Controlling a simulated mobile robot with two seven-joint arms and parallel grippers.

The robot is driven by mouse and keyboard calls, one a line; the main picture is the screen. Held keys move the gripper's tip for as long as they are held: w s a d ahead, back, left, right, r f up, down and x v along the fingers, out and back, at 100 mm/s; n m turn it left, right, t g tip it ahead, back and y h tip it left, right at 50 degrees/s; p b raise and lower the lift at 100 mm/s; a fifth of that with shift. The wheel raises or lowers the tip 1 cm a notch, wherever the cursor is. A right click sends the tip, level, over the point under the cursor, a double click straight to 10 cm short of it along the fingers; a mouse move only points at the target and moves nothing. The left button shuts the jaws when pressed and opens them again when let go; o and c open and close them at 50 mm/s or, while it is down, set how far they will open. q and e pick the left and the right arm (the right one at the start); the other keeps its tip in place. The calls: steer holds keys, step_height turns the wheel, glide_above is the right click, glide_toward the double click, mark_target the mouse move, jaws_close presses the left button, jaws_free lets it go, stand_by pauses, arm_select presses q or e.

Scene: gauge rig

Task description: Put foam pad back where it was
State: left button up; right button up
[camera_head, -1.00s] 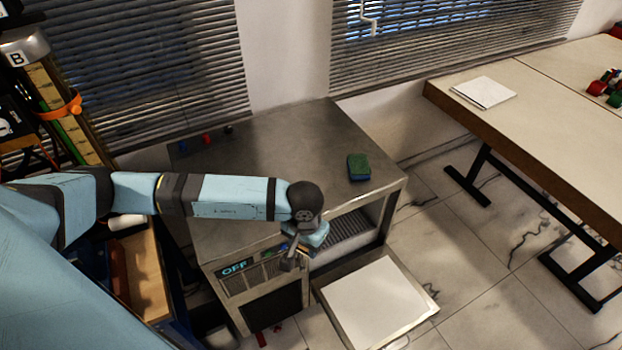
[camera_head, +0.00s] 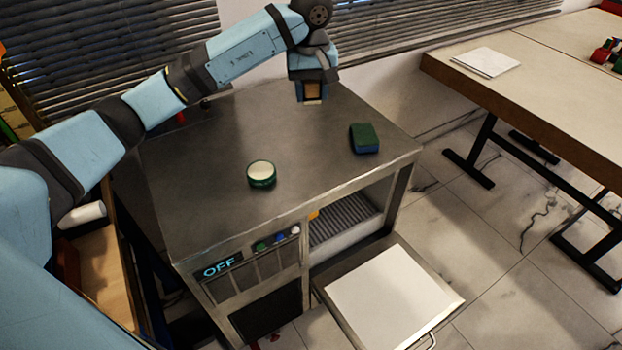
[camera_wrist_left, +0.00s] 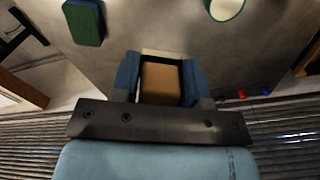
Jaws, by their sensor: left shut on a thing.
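My left gripper (camera_head: 312,96) is over the back part of the metal bench top (camera_head: 215,150), pointing down. It is shut on a tan block (camera_wrist_left: 161,84) with a pale edge, which sits between its blue fingers in the left wrist view. The block also shows small in the head view (camera_head: 312,89). A green-and-blue pad (camera_head: 364,139) lies on the bench top to the right and nearer the front; it also shows in the left wrist view (camera_wrist_left: 84,22). I cannot tell for sure which of the two is the foam pad. My right gripper is not in view.
A round green tin with a pale top (camera_head: 261,174) stands on the bench top. Below, an open compartment has a ribbed rack (camera_head: 340,222) and a lowered door (camera_head: 385,297). The display reads OFF (camera_head: 217,268). A table (camera_head: 540,100) stands at the right.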

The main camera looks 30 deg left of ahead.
arm_select(q)
steer(key=shift+w+a+r, duration=0.1)
steer(key=shift+w, duration=0.05)
glide_above(311, 166)
step_height(311, 166, down, 14)
steer(key=shift+f, duration=2.75)
steer(key=shift+b, duration=0.3)
steer(key=shift+f, duration=0.15)
steer(key=o, duration=0.8)
